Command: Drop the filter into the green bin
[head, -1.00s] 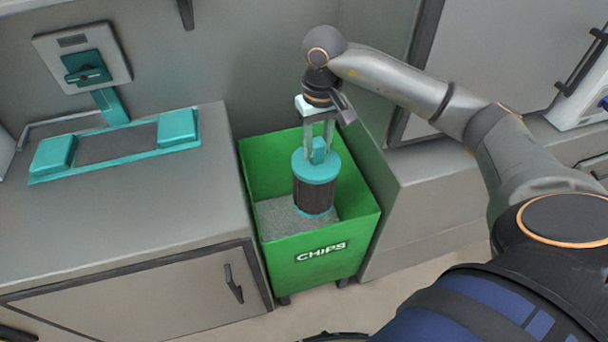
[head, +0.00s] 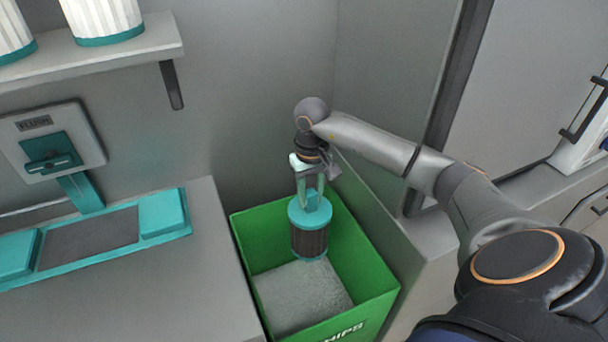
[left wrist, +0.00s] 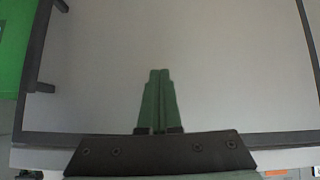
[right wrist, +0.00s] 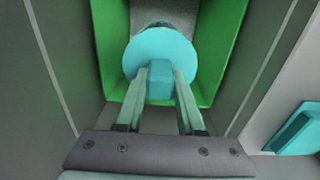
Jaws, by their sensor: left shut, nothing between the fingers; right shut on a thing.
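The filter (head: 309,233) is a dark pleated cylinder with teal end caps and a teal block handle on top. It hangs upright inside the mouth of the green bin (head: 370,290), towards its back side. My right gripper (head: 311,197) is shut on the filter's handle from above. In the right wrist view, the fingers (right wrist: 160,85) pinch the teal handle, and the round teal cap (right wrist: 180,55) covers most of the filter body. Grey chips (head: 300,298) lie in the bin below. My left gripper (left wrist: 158,80) is shut and empty in front of a grey panel, away from the filter.
A grey counter (head: 150,290) with a teal-framed fixture (head: 165,213) stands left of the bin. A wall panel with a teal handle (head: 50,155) is above it. White filters (head: 105,18) stand on a shelf (head: 130,45). A grey block adjoins the bin's right side.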

